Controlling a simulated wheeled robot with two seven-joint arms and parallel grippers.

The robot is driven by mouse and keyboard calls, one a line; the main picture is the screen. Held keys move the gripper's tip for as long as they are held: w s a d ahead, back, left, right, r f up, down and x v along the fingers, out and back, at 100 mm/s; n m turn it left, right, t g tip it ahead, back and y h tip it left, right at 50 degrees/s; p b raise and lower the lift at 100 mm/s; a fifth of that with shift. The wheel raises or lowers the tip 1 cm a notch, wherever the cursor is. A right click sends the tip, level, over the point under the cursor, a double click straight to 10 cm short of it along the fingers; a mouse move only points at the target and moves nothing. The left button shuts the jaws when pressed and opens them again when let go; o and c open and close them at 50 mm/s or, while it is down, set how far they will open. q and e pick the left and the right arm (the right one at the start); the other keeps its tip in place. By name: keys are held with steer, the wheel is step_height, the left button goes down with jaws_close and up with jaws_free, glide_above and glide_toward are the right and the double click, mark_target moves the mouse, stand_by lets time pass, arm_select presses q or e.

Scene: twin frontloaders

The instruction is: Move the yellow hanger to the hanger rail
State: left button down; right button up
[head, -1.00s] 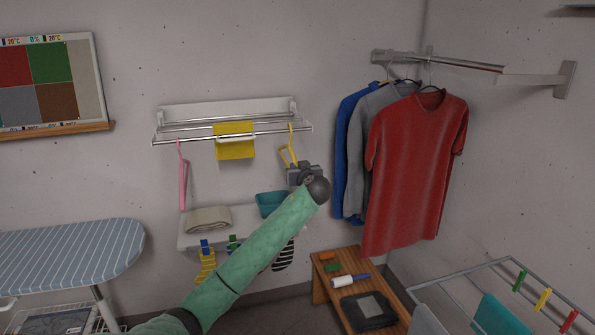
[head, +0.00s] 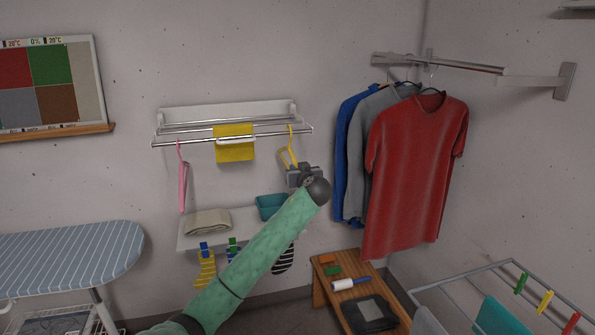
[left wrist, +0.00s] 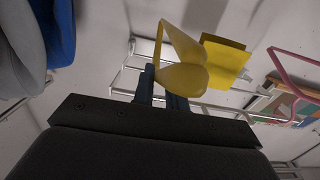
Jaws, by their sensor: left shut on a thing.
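The yellow hanger (head: 287,157) hangs by its hook from the front bar of the wall drying rack (head: 190,139). My left gripper (head: 296,170) is at the hanger's lower end. In the left wrist view my left gripper (left wrist: 161,92) has its fingers shut on the yellow hanger (left wrist: 183,76). The hanger rail (head: 463,64) is on the wall at the upper right. Blue, grey and red shirts hang at its left end. The red shirt (head: 417,170) is nearest, and the right part of the rail is bare. My right gripper is in neither view.
A pink hanger (head: 183,180) and a yellow cloth (head: 235,150) hang on the rack. The blue shirt (head: 342,150) hangs close to the right of my left gripper.

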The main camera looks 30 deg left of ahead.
arm_select(q)
steer(key=shift+d+r, duration=0.1)
steer(key=shift+r, duration=0.1)
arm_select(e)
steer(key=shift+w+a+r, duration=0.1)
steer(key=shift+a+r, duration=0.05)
arm_select(q)
steer(key=shift+r, duration=0.25)
steer(key=shift+s+d+r+p, duration=0.2)
steer(key=shift+r+p, duration=0.1)
steer(key=shift+r, duration=0.35)
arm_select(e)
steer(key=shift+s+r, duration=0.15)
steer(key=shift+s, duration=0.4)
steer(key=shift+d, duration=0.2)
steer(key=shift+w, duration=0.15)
